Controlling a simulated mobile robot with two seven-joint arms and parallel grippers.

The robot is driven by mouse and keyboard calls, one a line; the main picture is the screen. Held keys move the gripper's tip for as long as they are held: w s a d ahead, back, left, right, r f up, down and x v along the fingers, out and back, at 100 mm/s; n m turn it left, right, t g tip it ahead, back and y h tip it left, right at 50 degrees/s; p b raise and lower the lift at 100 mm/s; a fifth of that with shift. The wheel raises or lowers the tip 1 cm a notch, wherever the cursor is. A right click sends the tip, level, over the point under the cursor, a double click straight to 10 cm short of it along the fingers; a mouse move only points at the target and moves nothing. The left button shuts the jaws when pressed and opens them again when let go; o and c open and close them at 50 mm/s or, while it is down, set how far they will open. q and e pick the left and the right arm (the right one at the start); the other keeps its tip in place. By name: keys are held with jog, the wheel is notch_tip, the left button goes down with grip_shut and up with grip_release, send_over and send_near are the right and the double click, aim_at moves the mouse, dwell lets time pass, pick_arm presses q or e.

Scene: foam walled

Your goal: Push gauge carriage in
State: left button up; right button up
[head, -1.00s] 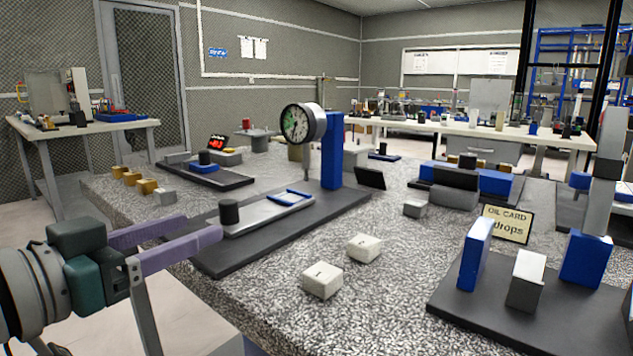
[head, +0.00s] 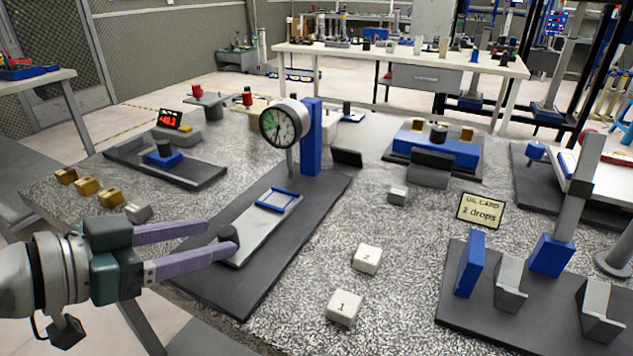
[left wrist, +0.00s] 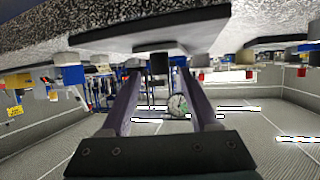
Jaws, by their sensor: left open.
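The gauge carriage is a light grey slide (head: 262,222) with a blue frame (head: 278,200) on top and a black knob (head: 228,233) at its near end. It lies on a long dark base plate (head: 247,285). A round dial gauge (head: 284,124) on a blue post (head: 312,140) stands over the far end. My left gripper (head: 220,238) is open, with its purple fingertips close to the knob. In the left wrist view the knob (left wrist: 158,64) appears in the gap between the fingers; contact is unclear. The dial (left wrist: 178,106) shows beyond. My right gripper is not in view.
White blocks marked 1 (head: 343,307) and 2 (head: 367,258) sit right of the plate. Several brass blocks (head: 88,187) and another dark fixture (head: 200,175) are on the left.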

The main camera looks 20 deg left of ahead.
aim_at(218, 236)
pick_arm(q)
jog(key=shift+b+x, duration=0.45)
jog(key=shift+x, duration=1.6)
grip_shut()
